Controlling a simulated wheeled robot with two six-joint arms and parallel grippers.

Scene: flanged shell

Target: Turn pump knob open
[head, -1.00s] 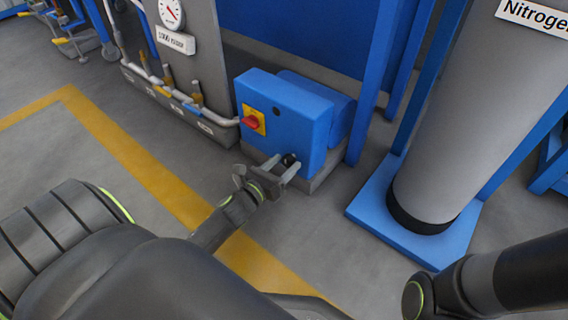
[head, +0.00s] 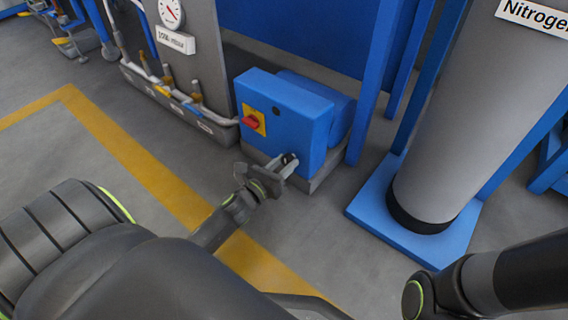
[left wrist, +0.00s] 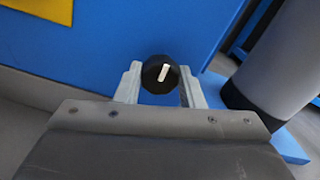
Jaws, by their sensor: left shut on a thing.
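The pump is a blue box (head: 292,112) on a grey base. Its black round knob (left wrist: 160,74), with a white pointer line tilted slightly to the right of upright, sits low on the box's front face. My left gripper (head: 288,164) reaches the knob from the front. In the left wrist view, its two fingers stand on either side of the knob, and the gripper (left wrist: 160,84) is shut on it. In the head view the fingers partly hide the knob. My right gripper is out of view.
A red switch on a yellow plate (head: 254,119) is above and left of the knob. A grey panel with pipes and a gauge (head: 171,12) stands to the left. The nitrogen cylinder (head: 452,130) on its blue base (head: 380,216) stands to the right.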

